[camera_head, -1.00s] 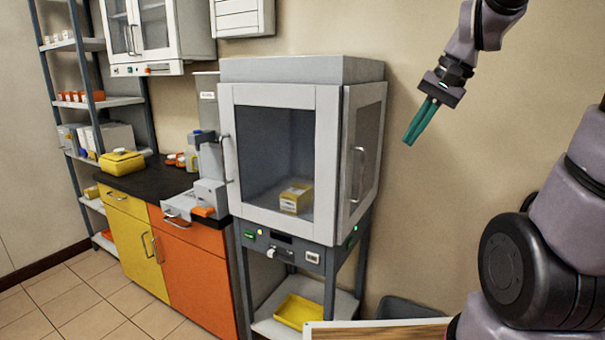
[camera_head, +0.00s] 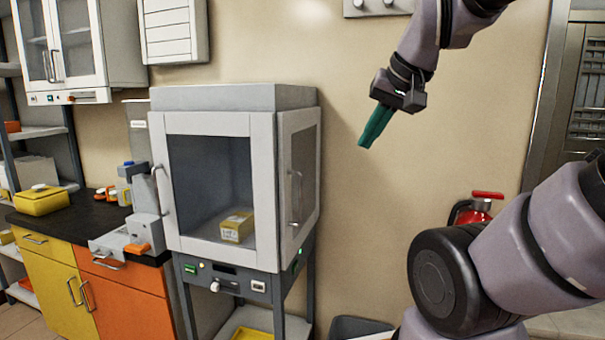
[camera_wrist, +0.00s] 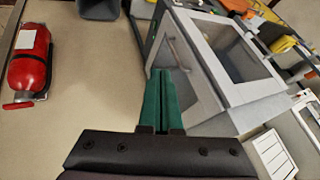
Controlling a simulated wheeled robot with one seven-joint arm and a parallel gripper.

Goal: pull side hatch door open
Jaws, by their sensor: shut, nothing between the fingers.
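The side hatch door (camera_head: 309,165) is the framed, dark-paned panel on the right side of the white cabinet, and it looks closed. Its upright bar handle (camera_head: 296,198) is on the pane's near side. In the wrist view, the side door (camera_wrist: 196,62) and its handle (camera_wrist: 180,54) appear beyond my fingertips. My gripper (camera_head: 364,143) has green fingers and is shut and empty. It hangs in the air to the right of the cabinet, above the handle's height and apart from it.
The cabinet's front door (camera_head: 211,124) has its own handle, with a yellow box (camera_head: 237,225) behind the pane. An orange and yellow counter (camera_head: 122,289) adjoins on the left. A grey bin (camera_head: 360,327) sits low beside the stand.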

